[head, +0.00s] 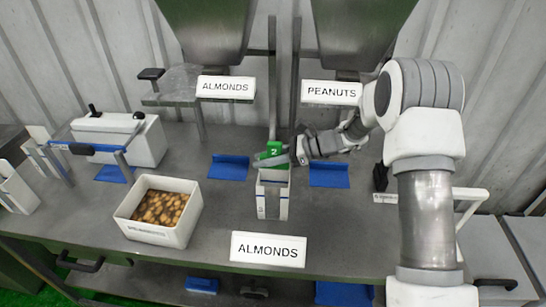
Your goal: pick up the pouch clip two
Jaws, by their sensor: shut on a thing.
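The green pouch clip marked 2 (275,149) is near the middle of the head view, at the top of a narrow white upright holder (268,203). My gripper (290,157) comes in from the right and is shut on the clip. The fingers are small here and partly hide the clip's right and lower side. I cannot tell whether the clip still touches the holder.
A white bin of almonds (131,222) stands to the left. A white sealer-like machine (140,138) is behind it. An ALMONDS sign (268,249) stands at the front edge. Blue pads (230,168) lie on the grey table (350,225). Metal posts rise behind the holder.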

